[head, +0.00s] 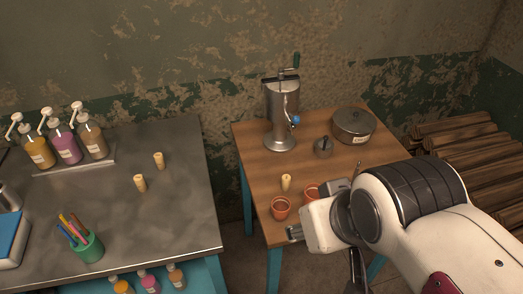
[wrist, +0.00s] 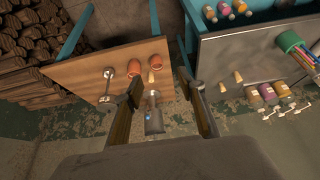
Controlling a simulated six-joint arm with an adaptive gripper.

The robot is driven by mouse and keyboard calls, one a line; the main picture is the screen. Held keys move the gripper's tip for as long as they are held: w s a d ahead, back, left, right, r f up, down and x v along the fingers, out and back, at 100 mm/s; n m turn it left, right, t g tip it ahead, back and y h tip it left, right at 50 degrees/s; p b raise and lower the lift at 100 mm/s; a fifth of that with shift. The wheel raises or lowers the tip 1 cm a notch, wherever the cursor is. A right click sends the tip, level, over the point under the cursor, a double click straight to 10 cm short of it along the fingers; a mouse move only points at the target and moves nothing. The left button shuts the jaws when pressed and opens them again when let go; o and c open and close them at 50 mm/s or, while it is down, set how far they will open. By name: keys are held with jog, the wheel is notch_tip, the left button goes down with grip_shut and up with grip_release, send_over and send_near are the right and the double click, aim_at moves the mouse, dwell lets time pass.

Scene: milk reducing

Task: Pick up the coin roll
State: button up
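Three small cream cylinders look like coin rolls. One coin roll (head: 286,183) stands upright on the wooden table (head: 250,150), behind two terracotta pots; it also shows in the wrist view (wrist: 152,77). The other two, a front roll (head: 140,183) and a back roll (head: 158,160), stand on the grey metal table (head: 185,215). My gripper (wrist: 159,84) is open and empty in the wrist view, its fingers wide apart, with the wooden-table roll appearing between them. In the head view my gripper (head: 294,233) is mostly hidden by my wrist, near the wooden table's front edge.
Terracotta pots (head: 281,208) (head: 312,191) stand close to the wooden-table roll. A tall metal crank machine (head: 282,115), a small grey lidded object (head: 323,148) and a lidded pot (head: 353,126) stand behind. Pump bottles (head: 66,143) and a pen cup (head: 87,246) are on the metal table.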

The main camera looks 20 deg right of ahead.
aim_at(141, 183)
jog(key=shift+w, duration=0.1)
jog(key=w+a+f+n+t+y, duration=0.15)
jog(key=w+a, duration=0.45)
jog(key=w, duration=0.7)
jog(key=w+a+f+n+t+y, duration=0.1)
jog(key=w+a+f+n+t, duration=0.15)
jog(key=w+a, duration=0.65)
jog(key=w+a+f+n+y, duration=0.1)
jog(key=w+a+f, duration=0.2)
jog(key=a+f, duration=0.1)
jog(key=w+a+f+n+t+y, duration=0.1)
jog(key=w+a+f+y, duration=0.1)
jog(key=w+a+f, duration=0.2)
jog(key=w+a+f+t+y, duration=0.1)
jog(key=w+a+f, duration=0.3)
jog(key=a, duration=0.5)
jog(key=shift+w+a+f+n+y, duration=0.1)
jog(key=shift+a+f+n+y, duration=0.1)
jog(key=shift+f+y, duration=0.15)
jog(key=shift+w+a+f+n+y, duration=0.1)
jog(key=shift+f+n+y, duration=0.1)
jog(key=shift+f+y, duration=0.15)
jog(key=shift+x, duration=1.25)
jog(key=shift+f, duration=0.1)
jog(key=shift+w, duration=0.1)
